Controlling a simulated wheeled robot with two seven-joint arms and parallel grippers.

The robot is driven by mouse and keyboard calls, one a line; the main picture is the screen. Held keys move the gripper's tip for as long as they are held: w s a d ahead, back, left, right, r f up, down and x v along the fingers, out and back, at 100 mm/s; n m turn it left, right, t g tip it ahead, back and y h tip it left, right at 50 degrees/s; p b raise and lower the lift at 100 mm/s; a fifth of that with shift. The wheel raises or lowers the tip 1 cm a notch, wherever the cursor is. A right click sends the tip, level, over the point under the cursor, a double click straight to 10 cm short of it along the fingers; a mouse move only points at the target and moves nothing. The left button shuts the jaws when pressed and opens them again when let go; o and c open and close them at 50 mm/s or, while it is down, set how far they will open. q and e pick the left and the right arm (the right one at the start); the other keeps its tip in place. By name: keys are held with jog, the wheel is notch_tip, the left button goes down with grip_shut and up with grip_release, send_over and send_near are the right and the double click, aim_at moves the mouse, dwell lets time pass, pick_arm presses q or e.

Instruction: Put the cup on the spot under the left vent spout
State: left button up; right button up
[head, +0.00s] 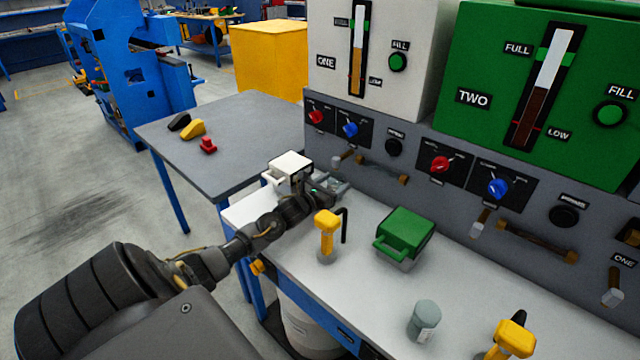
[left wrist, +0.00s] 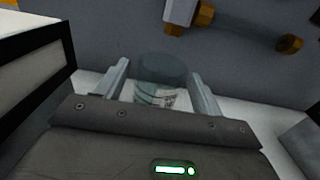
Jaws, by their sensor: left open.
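A grey translucent cup (left wrist: 162,72) with a printed label stands between the fingers of my left gripper (left wrist: 158,84) in the left wrist view. The fingers are apart, one on each side of it. In the head view my left gripper (head: 336,187) is low over the white counter by the panel, and it mostly hides this cup. The leftmost spout (head: 338,160) on the panel is just above and beyond the gripper; it also shows in the left wrist view (left wrist: 183,12). I see no marked spot. My right gripper is not in view.
A white box (head: 290,168) with a handle is close left of my gripper. A yellow-handled tool (head: 327,222) and a green box (head: 406,232) are on its right. Another grey container (head: 424,318) and a second yellow tool (head: 512,338) stand at the front right.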

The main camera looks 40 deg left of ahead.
pick_arm(q)
jog(key=s+p, duration=0.1)
jog(key=s, duration=0.3)
jog(key=s+p, duration=0.2)
jog(key=s, duration=0.2)
jog(key=shift+d+r+p, duration=0.1)
jog(key=shift+r+p, duration=0.1)
jog(key=shift+p, duration=0.1)
jog(key=shift+s, duration=0.35)
jog(key=shift+s+f, duration=0.1)
jog(key=shift+s, duration=0.05)
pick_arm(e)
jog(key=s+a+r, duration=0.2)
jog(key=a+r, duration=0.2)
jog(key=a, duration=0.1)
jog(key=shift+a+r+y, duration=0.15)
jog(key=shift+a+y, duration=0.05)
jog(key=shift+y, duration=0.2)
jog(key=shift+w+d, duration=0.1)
